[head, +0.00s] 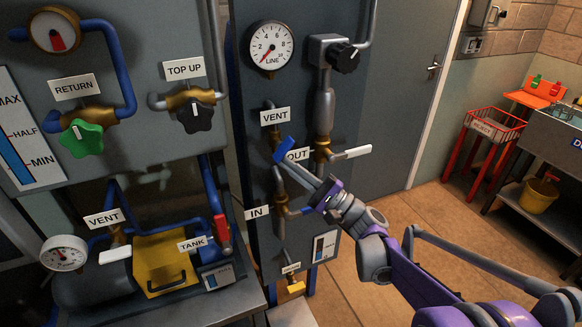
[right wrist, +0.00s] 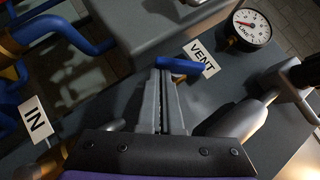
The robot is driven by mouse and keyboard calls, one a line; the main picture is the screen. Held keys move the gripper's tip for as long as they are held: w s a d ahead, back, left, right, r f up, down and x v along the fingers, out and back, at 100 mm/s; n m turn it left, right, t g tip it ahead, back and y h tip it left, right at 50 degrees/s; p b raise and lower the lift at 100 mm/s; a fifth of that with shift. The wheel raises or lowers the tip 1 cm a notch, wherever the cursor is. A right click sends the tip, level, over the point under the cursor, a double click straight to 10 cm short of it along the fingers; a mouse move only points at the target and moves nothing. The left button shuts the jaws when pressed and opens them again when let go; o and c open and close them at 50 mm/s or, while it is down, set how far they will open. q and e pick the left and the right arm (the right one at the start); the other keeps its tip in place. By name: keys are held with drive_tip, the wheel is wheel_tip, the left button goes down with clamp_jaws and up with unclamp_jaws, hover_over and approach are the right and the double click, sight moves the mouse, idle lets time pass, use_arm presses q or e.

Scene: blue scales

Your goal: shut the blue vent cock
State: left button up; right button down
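The blue vent cock handle (head: 286,150) is on the dark panel in the middle of the head view, below the upper VENT label (head: 276,117). It slants, rising to the right. My right gripper (head: 291,164) reaches up to it from the lower right, with its fingertips at the handle. In the right wrist view the blue handle (right wrist: 183,65) lies across the tips of the fingers (right wrist: 165,76), which are together. It is not between them, and whether they touch it is unclear. The cock's body is partly hidden by my gripper. My left gripper is not in view.
A white-handled cock (head: 352,152) sits right of the gripper, by the partly covered OUT label (head: 298,155). The LINE gauge (head: 269,45) and a black knob (head: 343,57) are above. Another VENT cock with a white handle (head: 115,254) is at lower left.

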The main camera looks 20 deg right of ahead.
drive_tip(key=shift+a+r+p, duration=0.1)
drive_tip(key=shift+a+p, duration=0.4)
drive_tip(key=shift+a, duration=0.65)
drive_tip(key=shift+a+r, duration=0.1)
drive_tip(key=shift+a, duration=0.2)
idle(0.3)
